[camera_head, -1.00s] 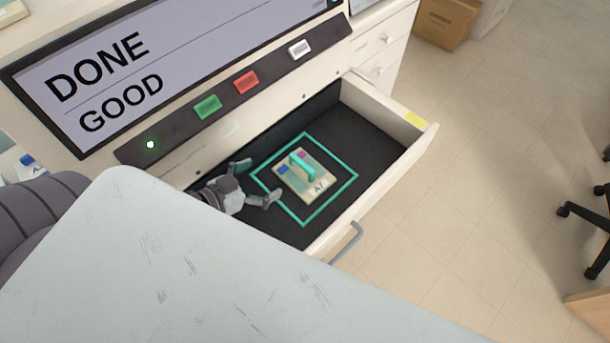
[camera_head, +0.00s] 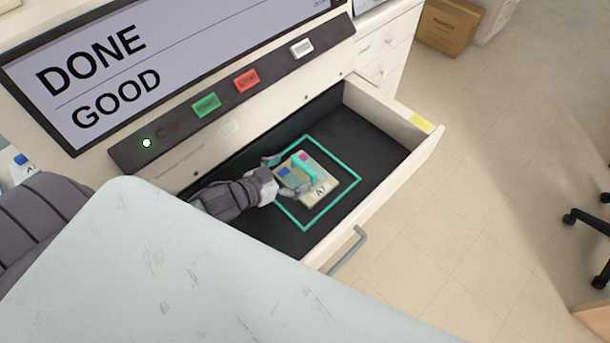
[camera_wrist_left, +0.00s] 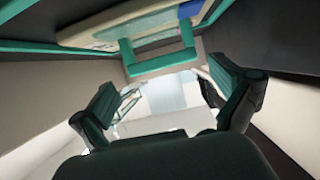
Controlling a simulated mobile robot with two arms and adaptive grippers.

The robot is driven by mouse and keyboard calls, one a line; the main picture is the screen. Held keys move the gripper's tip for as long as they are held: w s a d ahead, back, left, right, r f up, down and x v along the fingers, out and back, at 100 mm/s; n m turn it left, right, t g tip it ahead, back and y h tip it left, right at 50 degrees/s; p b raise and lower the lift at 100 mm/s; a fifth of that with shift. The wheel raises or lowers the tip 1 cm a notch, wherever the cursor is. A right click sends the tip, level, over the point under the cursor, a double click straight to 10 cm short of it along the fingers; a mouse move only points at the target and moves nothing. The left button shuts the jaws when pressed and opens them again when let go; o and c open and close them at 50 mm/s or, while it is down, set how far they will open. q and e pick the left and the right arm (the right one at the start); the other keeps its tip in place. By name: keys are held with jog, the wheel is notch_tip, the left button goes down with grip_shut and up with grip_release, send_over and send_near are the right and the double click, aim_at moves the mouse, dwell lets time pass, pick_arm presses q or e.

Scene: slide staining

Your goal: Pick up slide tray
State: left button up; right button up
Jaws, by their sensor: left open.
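The slide tray (camera_head: 324,190) lies in the open drawer, inside a teal square outline. It is a small pale plate with coloured patches, an "A7" label and an upright teal handle (camera_head: 308,170). My left gripper (camera_head: 282,175) is open and reaches over the near left edge of the tray, its fingers pointing toward the handle. In the left wrist view the tray (camera_wrist_left: 100,18) and handle (camera_wrist_left: 160,62) sit ahead of and above the two spread, dark green finger pads (camera_wrist_left: 165,95). The handle is not gripped. My right gripper is not in view.
The drawer (camera_head: 385,185) has a black floor, pale walls and a grey pull handle (camera_head: 348,250). Above it is a machine front with a screen reading "DONE GOOD" (camera_head: 110,75) and several buttons. A cardboard box (camera_head: 447,27) stands on the open floor beyond.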

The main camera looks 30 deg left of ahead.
aim_at(301, 168)
pick_arm(q)
jog(key=x, duration=0.4)
jog(key=shift+w+f, duration=0.15)
jog(key=shift+w, duration=0.2)
jog(key=c, duration=1)
